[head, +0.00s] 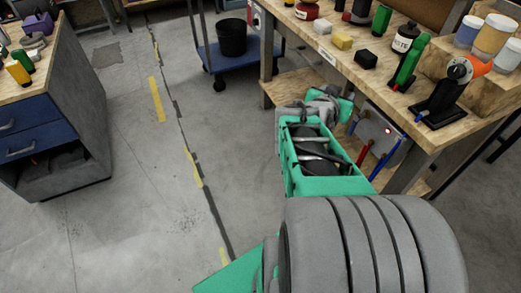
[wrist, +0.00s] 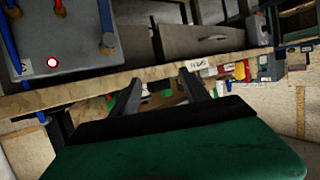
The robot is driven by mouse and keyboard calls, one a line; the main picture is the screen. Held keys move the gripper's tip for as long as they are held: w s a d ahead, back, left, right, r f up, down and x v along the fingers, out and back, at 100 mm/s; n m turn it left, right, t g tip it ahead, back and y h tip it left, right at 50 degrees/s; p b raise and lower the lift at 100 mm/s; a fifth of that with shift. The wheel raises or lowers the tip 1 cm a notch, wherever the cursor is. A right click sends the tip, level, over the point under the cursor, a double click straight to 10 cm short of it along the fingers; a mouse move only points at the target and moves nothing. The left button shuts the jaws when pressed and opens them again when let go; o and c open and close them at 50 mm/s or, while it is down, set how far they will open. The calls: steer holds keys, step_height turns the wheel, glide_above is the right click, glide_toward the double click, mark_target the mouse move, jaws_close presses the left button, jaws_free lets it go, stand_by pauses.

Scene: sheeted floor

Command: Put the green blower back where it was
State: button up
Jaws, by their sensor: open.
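On the right workbench in the head view, a green upright tool (head: 408,62) stands on a black base near the front edge. It may be the green blower, but I cannot tell for sure. A smaller green bottle-like item (head: 381,19) stands farther back. My gripper is at the far end of my green arm, low beside the bench front; its fingers are not clear in the head view. In the wrist view, my gripper (wrist: 158,91) has its two dark fingers apart, with nothing visibly held between them. Small green and red items show blurred beyond the fingers.
The workbench edge (head: 395,110) runs close beside my arm, with a grey box (head: 378,132) below it. An orange-and-black tool (head: 455,85) stands near the bench corner. A blue cart (head: 228,60) with a black bin stands behind. A blue-drawered cabinet (head: 40,125) is left; floor between is clear.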

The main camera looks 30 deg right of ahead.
steer(key=w+a+f+n+y, duration=0.3)
steer(key=a+f+y, duration=0.1)
steer(key=a, duration=0.5)
steer(key=w+a+f+n+y, duration=0.3)
steer(key=w+a, duration=0.1)
steer(key=a, duration=0.6)
steer(key=s+a+f+n+g+y, duration=0.1)
steer(key=s+a+n+g+y, duration=0.1)
steer(key=a, duration=0.7)
steer(key=s+a+f+n+g+y, duration=0.1)
steer(key=s+a+n+g+y, duration=0.1)
steer(key=a, duration=0.7)
steer(key=s+n+y, duration=0.1)
steer(key=s+n, duration=0.1)
steer(key=s, duration=0.1)
steer(key=shift+s+f+n, duration=0.3)
steer(key=shift+s+f, duration=0.05)
steer(key=shift+f, duration=0.05)
steer(key=shift+c, duration=0.3)
